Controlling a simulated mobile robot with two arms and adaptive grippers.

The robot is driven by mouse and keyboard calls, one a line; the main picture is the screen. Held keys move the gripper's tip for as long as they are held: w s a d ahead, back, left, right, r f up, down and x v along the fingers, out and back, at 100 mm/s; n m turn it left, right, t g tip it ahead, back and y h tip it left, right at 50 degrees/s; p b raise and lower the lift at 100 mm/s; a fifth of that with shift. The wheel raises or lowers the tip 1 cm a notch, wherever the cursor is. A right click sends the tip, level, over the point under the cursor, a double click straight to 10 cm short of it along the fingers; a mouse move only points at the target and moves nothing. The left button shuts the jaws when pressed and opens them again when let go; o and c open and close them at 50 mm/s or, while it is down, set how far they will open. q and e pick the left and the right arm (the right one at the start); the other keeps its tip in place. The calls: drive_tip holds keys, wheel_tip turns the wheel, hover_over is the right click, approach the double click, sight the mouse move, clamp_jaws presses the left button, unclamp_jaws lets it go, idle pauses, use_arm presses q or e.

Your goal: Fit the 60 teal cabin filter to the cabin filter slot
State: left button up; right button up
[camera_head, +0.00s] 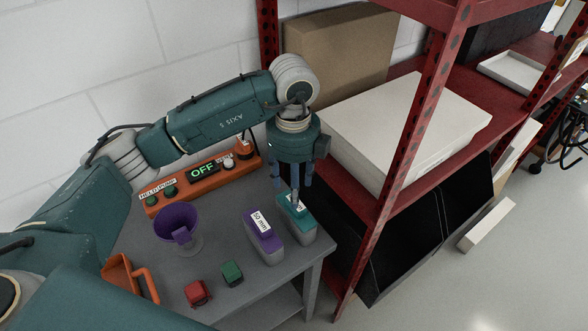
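The teal cabin filter (301,228) stands upright at the right side of the grey bench, with a white label on its top that my gripper partly covers. Its lower part is grey. My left gripper (293,187) points straight down over the filter's top, its fingers spread apart. Whether the fingertips touch the filter is not clear. A purple filter (264,240), labelled 50 mm, stands just left of the teal one. I cannot make out the cabin filter slot. My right gripper is not in view.
The grey bench (250,290) also holds a purple funnel (177,222), an orange jug (120,275), a red block (197,293), a green block (232,273) and an orange control panel (160,199) reading OFF. A red shelf (425,110) with a white box (400,120) rises close to the right.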

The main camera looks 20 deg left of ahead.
sight(296, 213)
use_arm(q)
drive_tip(key=shift+f+p, duration=0.8)
drive_tip(key=shift+f, duration=2.4)
clamp_jaws()
drive_tip(key=shift+r+p, duration=0.3)
drive_tip(key=shift+r, duration=0.35)
drive_tip(key=c, duration=1)
unclamp_jaws()
clamp_jaws()
